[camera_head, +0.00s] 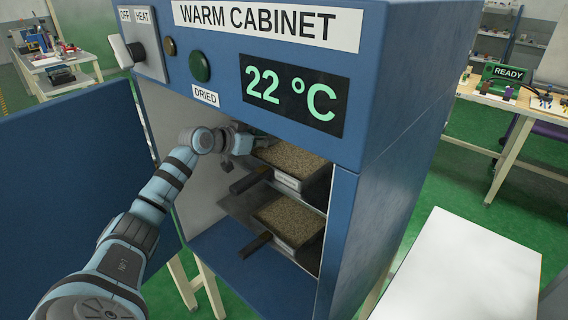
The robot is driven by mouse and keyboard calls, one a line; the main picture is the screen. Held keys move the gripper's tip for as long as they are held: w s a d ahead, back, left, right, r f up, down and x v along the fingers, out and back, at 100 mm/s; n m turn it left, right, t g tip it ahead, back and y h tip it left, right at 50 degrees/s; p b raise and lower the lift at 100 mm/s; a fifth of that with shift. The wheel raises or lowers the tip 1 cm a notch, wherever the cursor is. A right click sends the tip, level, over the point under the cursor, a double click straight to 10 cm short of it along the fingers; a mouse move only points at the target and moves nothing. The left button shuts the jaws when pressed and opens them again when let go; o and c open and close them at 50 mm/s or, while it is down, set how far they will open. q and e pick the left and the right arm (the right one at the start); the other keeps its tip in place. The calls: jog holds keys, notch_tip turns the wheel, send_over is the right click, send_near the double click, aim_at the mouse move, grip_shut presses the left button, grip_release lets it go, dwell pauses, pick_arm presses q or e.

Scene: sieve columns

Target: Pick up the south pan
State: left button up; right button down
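The blue warm cabinet (260,95) stands open in front of me. Two dark pans of tan grains sit inside on separate shelves: an upper pan (291,160) and a lower pan (289,219). Each has a dark handle pointing to the front left. The upper pan has a pale label on its front; I cannot read which pan is the south one. My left arm reaches into the cabinet, and the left gripper (262,141) is at the back-left edge of the upper pan. Its fingers are too small and partly hidden to judge. My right gripper is not in view.
The open blue cabinet door (80,200) fills the left, beside my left arm. A white tabletop (465,268) is at the lower right. Benches with tools (60,75) stand behind at left, and another bench (520,100) with a READY sign at right.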

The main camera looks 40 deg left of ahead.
pick_arm(q)
jog(key=shift+s, duration=0.15)
grip_shut()
jog(key=shift+r, duration=0.2)
